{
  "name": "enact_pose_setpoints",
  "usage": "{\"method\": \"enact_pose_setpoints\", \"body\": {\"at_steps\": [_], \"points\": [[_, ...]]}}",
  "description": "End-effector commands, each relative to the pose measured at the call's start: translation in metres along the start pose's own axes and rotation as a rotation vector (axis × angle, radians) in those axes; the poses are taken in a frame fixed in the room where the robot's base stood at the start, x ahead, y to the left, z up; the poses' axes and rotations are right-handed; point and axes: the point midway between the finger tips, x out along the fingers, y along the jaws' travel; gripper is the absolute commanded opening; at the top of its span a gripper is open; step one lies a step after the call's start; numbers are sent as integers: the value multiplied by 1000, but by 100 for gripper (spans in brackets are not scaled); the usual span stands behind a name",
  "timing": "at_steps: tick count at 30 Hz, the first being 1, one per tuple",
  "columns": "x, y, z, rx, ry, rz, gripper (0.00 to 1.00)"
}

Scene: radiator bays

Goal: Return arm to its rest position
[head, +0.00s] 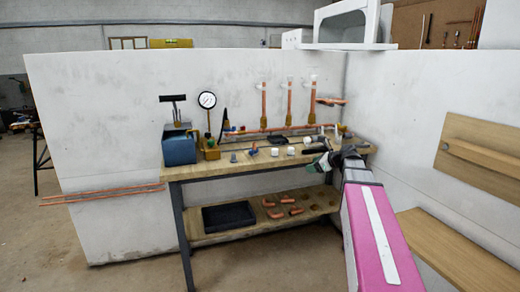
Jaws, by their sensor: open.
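My gripper (322,164) is at the right end of the wooden workbench (225,167), at the end of my pink and grey arm. It appears small and dark against the bench top, and it is open. I see nothing held between its fingers. My arm reaches in from the lower right and hides the bench's right end. I cannot tell whether the gripper touches the black item beside it.
The bench holds a blue box (179,147), a pressure gauge (207,100), copper pipes (289,104) and several small fittings. A black tray (228,216) lies on the lower shelf. White walls stand behind and right, with a wooden shelf (462,255) at right.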

Motion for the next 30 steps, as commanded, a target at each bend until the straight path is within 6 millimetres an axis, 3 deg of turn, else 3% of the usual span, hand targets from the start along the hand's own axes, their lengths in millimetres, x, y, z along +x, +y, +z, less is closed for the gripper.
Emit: {"method": "enact_pose_setpoints", "body": {"at_steps": [11, 18, 24, 30], "points": [[36, 74, -73, -451, 217, 145, 64], [53, 158, -153, -1004, 397, 441, 64], [48, 220, -213, -1460, 456, 787, 64], [36, 258, -249, -1766, 432, 1081, 64]]}}
